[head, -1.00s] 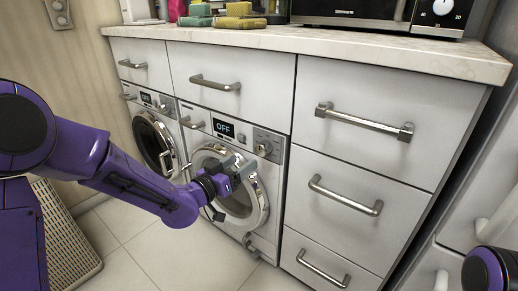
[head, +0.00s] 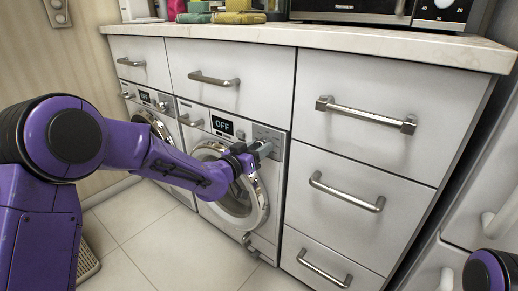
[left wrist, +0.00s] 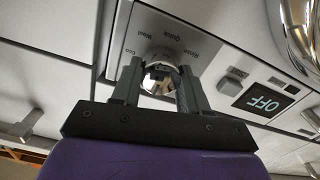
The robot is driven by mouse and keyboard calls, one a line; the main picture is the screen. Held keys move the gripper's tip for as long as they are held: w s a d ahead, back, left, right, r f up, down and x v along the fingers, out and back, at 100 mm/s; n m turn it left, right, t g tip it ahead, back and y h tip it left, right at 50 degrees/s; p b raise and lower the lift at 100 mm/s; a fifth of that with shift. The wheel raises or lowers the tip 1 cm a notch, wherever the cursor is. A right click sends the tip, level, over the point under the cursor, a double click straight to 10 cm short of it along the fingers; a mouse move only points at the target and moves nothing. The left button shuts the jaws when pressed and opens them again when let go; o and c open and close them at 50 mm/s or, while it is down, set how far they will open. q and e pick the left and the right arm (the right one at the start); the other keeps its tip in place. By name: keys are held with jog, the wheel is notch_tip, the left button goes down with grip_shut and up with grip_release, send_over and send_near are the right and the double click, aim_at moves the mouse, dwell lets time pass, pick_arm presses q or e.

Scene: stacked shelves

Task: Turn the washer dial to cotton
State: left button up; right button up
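The washer (head: 240,225) on the right of the two front-loaders has a display (head: 223,125) reading OFF. In the left wrist view its silver dial (left wrist: 160,72) sits on a panel with words such as Wool, Quick and Eco; I cannot read a cotton mark. My left gripper (head: 262,149) is at the dial and hides it in the head view. In the left wrist view its two fingers (left wrist: 158,78) stand apart, one on each side of the dial. I cannot tell whether they touch it. My right gripper is out of view.
A second washer (head: 153,115) stands to the left. Drawers with protruding handles (head: 346,190) are to the right, and another drawer handle (head: 213,80) is above the washer. The counter (head: 330,38) overhangs. The tiled floor (head: 155,235) in front is clear.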

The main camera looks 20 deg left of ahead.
pick_arm(q)
jog(key=shift+m, duration=0.3)
jog(key=shift+m, duration=4)
jog(key=o, duration=1.1)
jog(key=shift+c, duration=0.2)
jog(key=shift+s, duration=0.1)
